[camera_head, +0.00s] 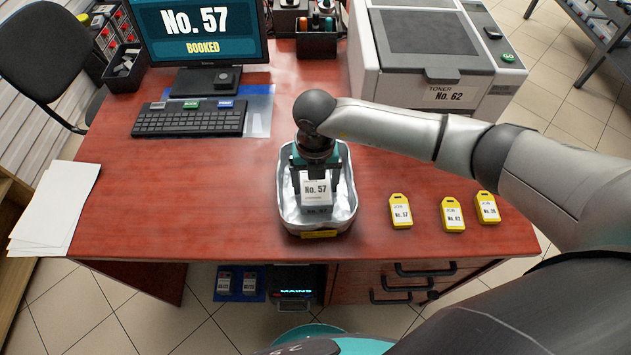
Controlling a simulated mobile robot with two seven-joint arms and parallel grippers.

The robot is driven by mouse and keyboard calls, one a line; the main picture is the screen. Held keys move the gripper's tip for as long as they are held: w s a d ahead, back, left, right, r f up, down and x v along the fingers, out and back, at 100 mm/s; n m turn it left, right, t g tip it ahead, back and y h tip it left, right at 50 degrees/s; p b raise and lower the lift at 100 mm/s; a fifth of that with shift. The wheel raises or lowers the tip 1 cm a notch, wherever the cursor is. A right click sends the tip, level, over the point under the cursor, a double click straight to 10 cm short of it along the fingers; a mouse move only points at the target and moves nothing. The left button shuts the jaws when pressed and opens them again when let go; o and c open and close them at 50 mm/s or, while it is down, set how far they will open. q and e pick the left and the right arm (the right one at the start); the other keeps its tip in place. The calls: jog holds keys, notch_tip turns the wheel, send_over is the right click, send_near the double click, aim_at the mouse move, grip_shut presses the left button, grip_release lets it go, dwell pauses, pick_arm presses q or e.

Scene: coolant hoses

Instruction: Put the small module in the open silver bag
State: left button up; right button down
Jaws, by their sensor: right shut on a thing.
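The small module (316,191) is a white block labelled No. 57. My right gripper (316,180) is shut on it and points down over the open silver bag (343,213). The bag stands on the red desk with its mouth facing up and a yellow label on its front. The module is within the bag's opening as seen from above; I cannot tell whether it touches the bottom. The gripper and arm hide part of the bag's far side. My left gripper is not in view.
Three yellow tags, No. 57 (400,212), No. 62 (452,214) and a third (487,207), lie right of the bag. A keyboard (190,119), a monitor (200,35) reading No. 57 BOOKED and a printer (440,60) stand behind.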

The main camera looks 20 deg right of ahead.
aim_at(315, 183)
jog(key=shift+f, duration=0.15)
grip_release()
jog(key=shift+r, duration=0.45)
notch_tip(315, 183, up, 12)
jog(key=p, duration=0.2)
jog(key=shift+f, duration=0.25)
